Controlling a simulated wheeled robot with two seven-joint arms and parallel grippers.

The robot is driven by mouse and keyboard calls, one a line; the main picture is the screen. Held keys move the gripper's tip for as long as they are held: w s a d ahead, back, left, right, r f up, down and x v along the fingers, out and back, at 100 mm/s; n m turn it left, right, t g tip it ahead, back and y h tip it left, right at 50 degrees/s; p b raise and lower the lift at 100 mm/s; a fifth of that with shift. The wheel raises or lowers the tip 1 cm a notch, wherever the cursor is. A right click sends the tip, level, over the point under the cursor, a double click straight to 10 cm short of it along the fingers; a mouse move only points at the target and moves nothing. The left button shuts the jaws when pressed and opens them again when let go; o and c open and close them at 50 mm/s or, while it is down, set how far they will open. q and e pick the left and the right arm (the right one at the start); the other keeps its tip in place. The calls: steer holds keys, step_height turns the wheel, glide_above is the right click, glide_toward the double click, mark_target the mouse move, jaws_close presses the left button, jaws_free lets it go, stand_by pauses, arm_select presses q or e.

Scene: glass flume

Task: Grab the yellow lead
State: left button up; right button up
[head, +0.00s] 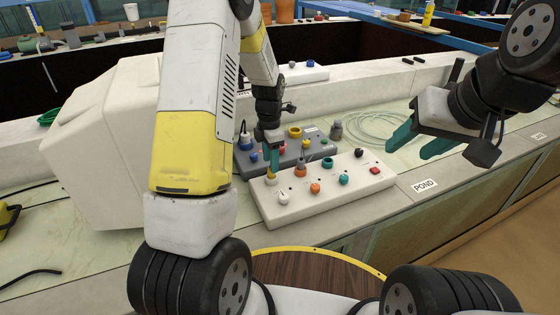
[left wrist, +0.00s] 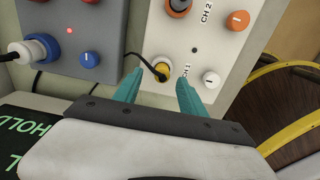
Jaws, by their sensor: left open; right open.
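The yellow lead (left wrist: 162,71) is a yellow plug with a thin black cable, at the CH 1 position of a white panel box (left wrist: 225,50). In the head view its yellow plug (head: 271,178) shows at the left end of the white box (head: 330,195). My left gripper (head: 272,168) points down over that end. In the left wrist view its teal fingers (left wrist: 158,77) are apart, one on each side of the plug; I cannot tell whether they touch it. My right gripper (head: 412,147) is open and empty, above and right of the box.
A grey box (head: 318,147) with plugs and knobs sits behind. A coil of pale tubing (head: 375,125) lies farther back. A POND label (head: 425,186) is on the front ledge.

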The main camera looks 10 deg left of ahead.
arm_select(q)
steer(key=shift+s+d+f, duration=0.1)
steer(key=shift+s+f, duration=0.05)
steer(key=shift+f, duration=1.75)
jaws_close()
steer(key=shift+r, duration=0.1)
